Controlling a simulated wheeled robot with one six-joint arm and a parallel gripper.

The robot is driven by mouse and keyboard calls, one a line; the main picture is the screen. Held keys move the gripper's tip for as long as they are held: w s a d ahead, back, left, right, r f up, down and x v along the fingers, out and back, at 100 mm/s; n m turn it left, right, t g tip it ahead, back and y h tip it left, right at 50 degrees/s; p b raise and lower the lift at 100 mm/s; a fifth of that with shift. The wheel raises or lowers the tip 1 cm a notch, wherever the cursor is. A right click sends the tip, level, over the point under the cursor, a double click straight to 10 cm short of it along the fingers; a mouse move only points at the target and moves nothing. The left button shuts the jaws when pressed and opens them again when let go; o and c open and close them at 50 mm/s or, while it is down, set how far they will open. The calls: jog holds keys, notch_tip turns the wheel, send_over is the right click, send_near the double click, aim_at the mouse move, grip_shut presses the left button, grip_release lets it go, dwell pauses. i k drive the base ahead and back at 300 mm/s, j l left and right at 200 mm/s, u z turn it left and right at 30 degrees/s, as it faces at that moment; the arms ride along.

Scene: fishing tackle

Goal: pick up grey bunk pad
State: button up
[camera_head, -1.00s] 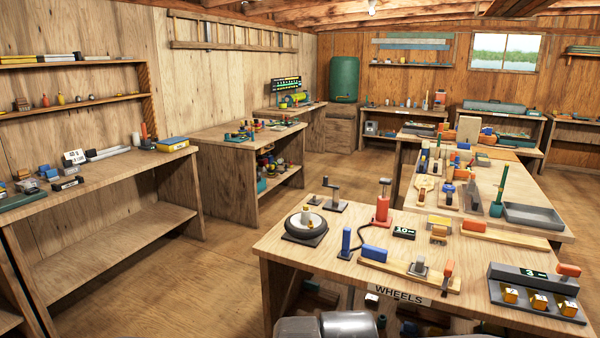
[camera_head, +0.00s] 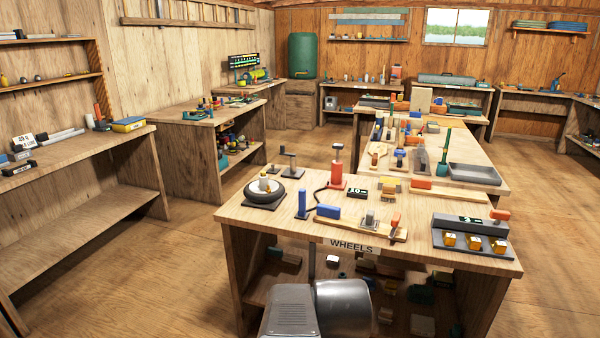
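I cannot pick out the grey bunk pad for sure. The near bench (camera_head: 290,222), labelled WHEELS, has a dark lower shelf with several small blocks whose kinds are hard to tell. A grey block marked 3 (camera_head: 470,223) lies on its top at the right, behind yellow pieces on a dark base. My gripper's fingers do not show; only grey rounded links of my arm are at the bottom centre, in front of this bench.
A wheel on a dark base (camera_head: 264,191) and a red jack (camera_head: 337,170) stand on the near bench. A long bench with a grey tray (camera_head: 474,175) lies behind it. A shelved bench (camera_head: 90,160) lines the left wall. Floor (camera_head: 555,220) is open at the right.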

aim_at(369, 221)
jog(key=i+j+z, duration=0.4)
jog(key=i, duration=0.5)
jog(key=i+j+z, duration=0.4)
jog(key=i+j, duration=0.35)
